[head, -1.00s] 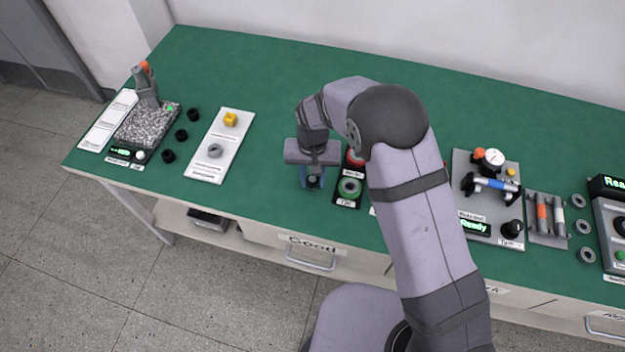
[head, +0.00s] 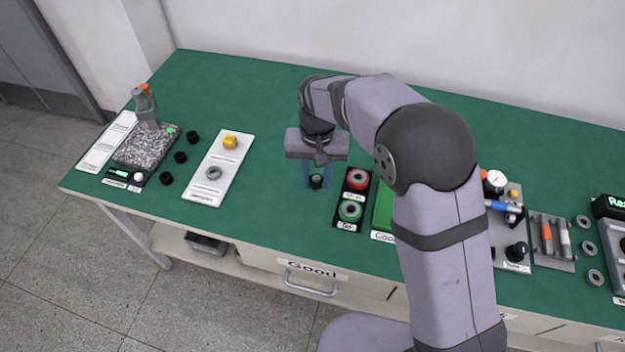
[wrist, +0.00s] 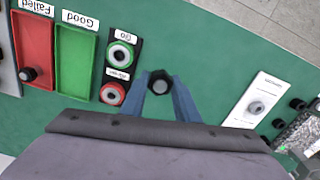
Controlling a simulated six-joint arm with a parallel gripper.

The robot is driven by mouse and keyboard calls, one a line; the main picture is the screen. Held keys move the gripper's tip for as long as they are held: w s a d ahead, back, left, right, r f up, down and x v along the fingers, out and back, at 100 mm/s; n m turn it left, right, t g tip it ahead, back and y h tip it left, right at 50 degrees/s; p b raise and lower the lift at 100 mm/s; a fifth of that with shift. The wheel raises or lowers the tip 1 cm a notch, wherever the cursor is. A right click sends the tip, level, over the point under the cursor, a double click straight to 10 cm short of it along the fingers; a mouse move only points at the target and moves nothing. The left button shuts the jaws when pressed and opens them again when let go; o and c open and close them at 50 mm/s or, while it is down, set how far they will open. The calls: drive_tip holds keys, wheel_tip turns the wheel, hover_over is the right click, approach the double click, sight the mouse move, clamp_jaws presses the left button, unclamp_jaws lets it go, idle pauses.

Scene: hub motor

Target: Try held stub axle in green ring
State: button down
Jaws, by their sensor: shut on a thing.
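My gripper (head: 316,182) points down over the bare green table, left of the ring gauges. It is shut on a dark stub axle (wrist: 160,82), seen end-on between the blue fingers in the wrist view; its lower end also shows in the head view (head: 316,181). The green ring (head: 350,211), labelled Go, sits on a black plate at the front; in the wrist view it is the upper ring (wrist: 119,55). The red ring (head: 357,179) sits behind it on the same plate. The axle is apart from both rings.
Right of the rings is a green Good tray (wrist: 75,62), then a red Failed tray (wrist: 33,55) holding a dark part. A white board (head: 222,166) with a yellow block and grey ring lies left. My arm covers part of the table's right side.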

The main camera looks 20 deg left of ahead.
drive_tip(key=w+d+f+p, duration=0.1)
drive_tip(key=d+f+p, duration=0.1)
drive_tip(key=d+p, duration=0.4)
drive_tip(key=shift+w+d+f+p, duration=0.3)
drive_tip(key=shift+d+p, duration=0.1)
drive_tip(key=shift+d, duration=1.25)
drive_tip(key=shift+f, duration=0.15)
drive_tip(key=shift+f+b, duration=1.55)
drive_tip(key=shift+f, duration=0.4)
drive_tip(key=shift+s+f+b, duration=0.1)
drive_tip(key=shift+f+b, duration=0.3)
drive_tip(key=shift+f, duration=0.5)
idle(1.0)
